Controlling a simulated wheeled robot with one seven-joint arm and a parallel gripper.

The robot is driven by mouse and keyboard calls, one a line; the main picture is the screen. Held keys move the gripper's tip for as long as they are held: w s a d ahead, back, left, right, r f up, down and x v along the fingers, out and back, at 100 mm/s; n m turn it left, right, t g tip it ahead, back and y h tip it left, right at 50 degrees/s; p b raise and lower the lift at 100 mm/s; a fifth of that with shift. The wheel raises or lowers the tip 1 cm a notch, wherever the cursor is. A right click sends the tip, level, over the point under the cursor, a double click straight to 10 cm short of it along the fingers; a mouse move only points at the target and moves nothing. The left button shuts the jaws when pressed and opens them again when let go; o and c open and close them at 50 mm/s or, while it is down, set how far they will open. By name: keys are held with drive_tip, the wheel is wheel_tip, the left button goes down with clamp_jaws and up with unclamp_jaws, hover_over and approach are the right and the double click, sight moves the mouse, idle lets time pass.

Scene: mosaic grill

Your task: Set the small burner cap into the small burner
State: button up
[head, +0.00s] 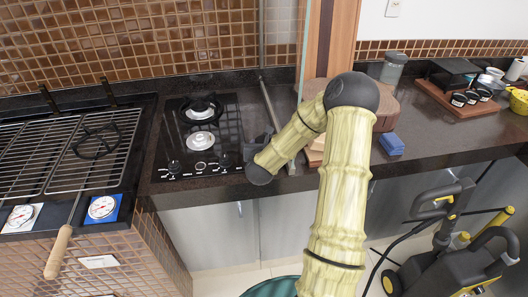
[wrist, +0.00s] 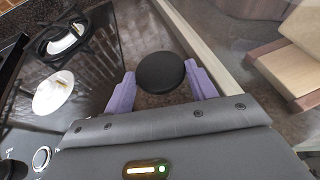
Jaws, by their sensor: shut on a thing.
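My gripper (wrist: 159,76) has its two lavender fingers shut on a round black burner cap (wrist: 161,72), gripped at opposite sides. In the head view my gripper (head: 259,143) is at the right edge of the black glass cooktop (head: 176,128), and the cap cannot be made out. The cooktop has two burners. The front burner (head: 200,141) is a bare pale disc, also in the wrist view (wrist: 52,92), left of the held cap. The back burner (head: 200,111) has a black pan support around it and also shows in the wrist view (wrist: 64,40). I cannot tell which is smaller.
Knobs (head: 199,167) line the cooktop's front. A grill grate (head: 60,150) lies to the left. A glass panel edge (head: 303,50) rises behind my arm. Wooden boards (wrist: 290,68) lie right of my gripper. Blue sponges (head: 391,144) sit farther right on the counter.

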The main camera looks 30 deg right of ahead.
sight(262, 137)
drive_tip(key=r, duration=0.3)
drive_tip(key=shift+a+r, duration=0.25)
drive_tip(key=w+a+b, duration=0.1)
drive_tip(key=a, duration=0.5)
drive_tip(key=w+a+b, duration=0.2)
drive_tip(key=a, duration=0.4)
drive_tip(key=w+a+b, duration=0.1)
drive_tip(key=w+a, duration=0.1)
drive_tip(key=a, duration=0.4)
drive_tip(key=shift+w+a+f, duration=0.1)
drive_tip(key=shift+w+a, duration=0.1)
